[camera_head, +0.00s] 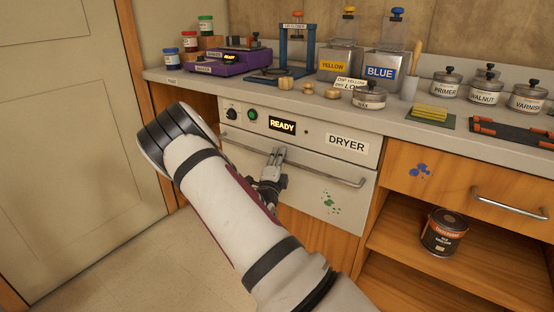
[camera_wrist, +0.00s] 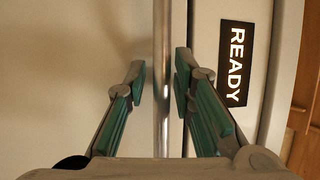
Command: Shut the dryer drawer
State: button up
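The dryer (camera_head: 300,132) is a pale unit under the counter with a lit READY display (camera_head: 282,125), which also shows in the wrist view (camera_wrist: 235,64). Its drawer front (camera_head: 300,200) has a long metal bar handle (camera_head: 325,176). The front looks close to flush with the panel above; I cannot tell whether a small gap remains. My gripper (camera_head: 274,158) is at the left part of the handle. In the wrist view the bar (camera_wrist: 161,70) runs between my gripper's two green-padded fingers (camera_wrist: 160,80). Narrow spaces show beside the bar, so the fingers look open around it.
The counter (camera_head: 420,125) above carries jars, a purple shaker (camera_head: 228,62), a small press and yellow and blue dispensers. A drawer with a handle (camera_head: 508,203) and a shelf with a paint can (camera_head: 444,232) are at right. Floor is clear at lower left.

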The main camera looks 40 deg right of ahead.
jog(key=shift+a, duration=0.15)
jog(key=v, duration=1.2)
dwell(0.4)
